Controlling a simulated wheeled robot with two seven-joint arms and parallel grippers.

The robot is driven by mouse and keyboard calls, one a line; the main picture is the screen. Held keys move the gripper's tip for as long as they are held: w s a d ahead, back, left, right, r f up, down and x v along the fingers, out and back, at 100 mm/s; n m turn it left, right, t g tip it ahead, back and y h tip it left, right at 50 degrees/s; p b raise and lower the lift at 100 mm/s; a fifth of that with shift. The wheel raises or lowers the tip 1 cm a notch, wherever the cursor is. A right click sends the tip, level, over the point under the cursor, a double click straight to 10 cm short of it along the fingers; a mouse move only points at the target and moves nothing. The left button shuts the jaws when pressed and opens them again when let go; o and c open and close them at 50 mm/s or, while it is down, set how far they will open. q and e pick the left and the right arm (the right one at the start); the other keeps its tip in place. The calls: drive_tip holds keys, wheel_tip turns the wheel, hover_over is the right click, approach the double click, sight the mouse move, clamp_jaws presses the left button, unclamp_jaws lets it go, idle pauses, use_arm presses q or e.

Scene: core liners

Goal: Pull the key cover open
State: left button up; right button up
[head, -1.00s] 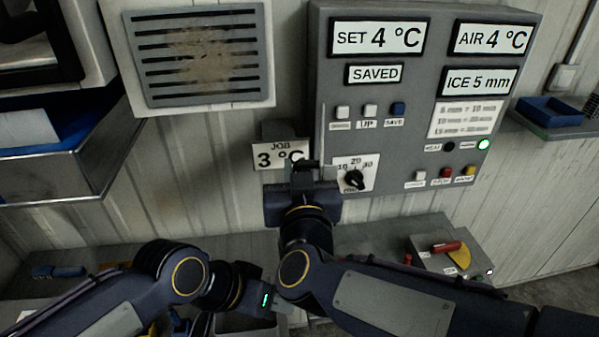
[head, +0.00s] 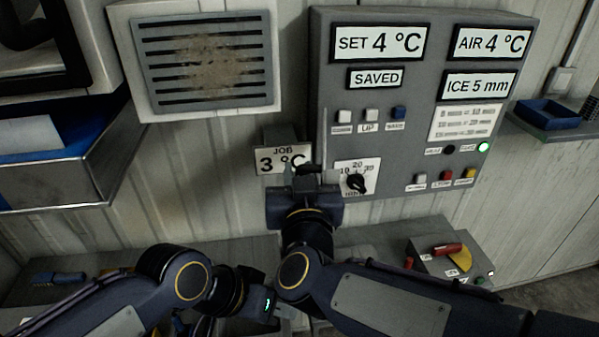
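The grey control panel (head: 420,30) carries a row of white and blue keys, with a white key (head: 372,115) labelled UP. A thin pale upright edge (head: 324,135) stands at the panel's left side, left of the keys; it may be the key cover seen edge-on, but I cannot tell for sure. My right gripper (head: 307,170) is just below this edge, in front of the JOB 3 °C sign (head: 270,160). Its fingertips are small and dark, so their opening and any contact are unclear. My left gripper (head: 268,304) is low, partly hidden by the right arm.
A dial (head: 356,184) sits close to the right of my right gripper. A vent (head: 205,62) is on the wall at upper left. A metal tray (head: 60,185) juts out at left.

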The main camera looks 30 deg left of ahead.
drive_tip(key=b+v, duration=0.2)
drive_tip(key=v, duration=0.5)
drive_tip(key=shift+d, duration=0.2)
drive_tip(key=shift+s, duration=0.15)
